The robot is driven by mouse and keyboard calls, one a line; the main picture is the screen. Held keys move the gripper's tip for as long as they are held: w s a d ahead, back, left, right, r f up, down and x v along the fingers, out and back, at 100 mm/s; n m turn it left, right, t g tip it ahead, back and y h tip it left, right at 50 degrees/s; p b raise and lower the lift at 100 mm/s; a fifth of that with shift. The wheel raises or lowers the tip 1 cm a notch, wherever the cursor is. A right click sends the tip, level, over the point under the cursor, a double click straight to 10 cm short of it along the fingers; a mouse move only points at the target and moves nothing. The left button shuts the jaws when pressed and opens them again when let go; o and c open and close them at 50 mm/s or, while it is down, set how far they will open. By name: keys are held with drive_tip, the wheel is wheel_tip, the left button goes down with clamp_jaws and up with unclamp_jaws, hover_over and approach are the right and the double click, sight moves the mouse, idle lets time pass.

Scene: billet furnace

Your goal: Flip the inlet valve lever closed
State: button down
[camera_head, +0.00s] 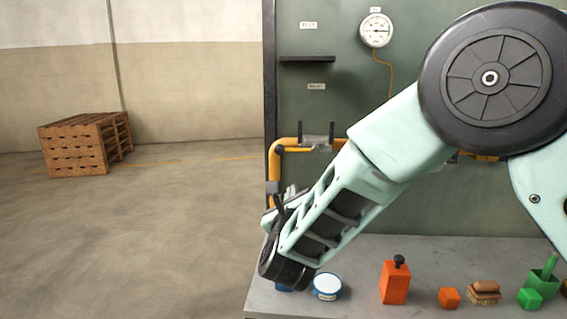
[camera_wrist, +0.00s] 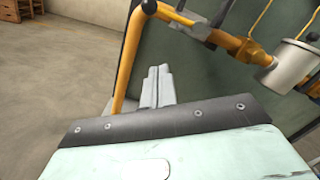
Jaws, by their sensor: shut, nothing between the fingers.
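A yellow pipe (camera_head: 298,144) runs along the green panel and bends down at its left end. It also shows in the wrist view (camera_wrist: 224,38). A grey bracket with two dark upright prongs (camera_head: 317,141) sits on the pipe, and a dark rounded knob (camera_wrist: 149,6) shows at the bend in the wrist view. I cannot tell for sure which part is the inlet valve lever, or its position. My gripper (camera_wrist: 159,70) is shut and empty, its fingers just right of the pipe's downward run in the wrist view. My arm hides part of the pipe in the head view.
A grey bench (camera_head: 360,299) below the panel holds a blue-and-white tin (camera_head: 327,287), an orange container (camera_head: 395,284), a brush (camera_head: 485,291) and green items (camera_head: 541,282). A gauge (camera_head: 376,31) hangs above. The left floor is open, with pallets (camera_head: 76,148) farther back.

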sight(295, 150)
drive_tip(key=shift+w, duration=0.1)
drive_tip(key=w+a+r+p, duration=0.2)
drive_tip(key=w+r+p, duration=0.2)
drive_tip(key=w, duration=0.6)
drive_tip(key=shift+w+p, duration=0.25)
drive_tip(key=shift+p, duration=0.35)
drive_tip(key=shift+a+b, duration=0.1)
drive_tip(key=shift+b, duration=0.4)
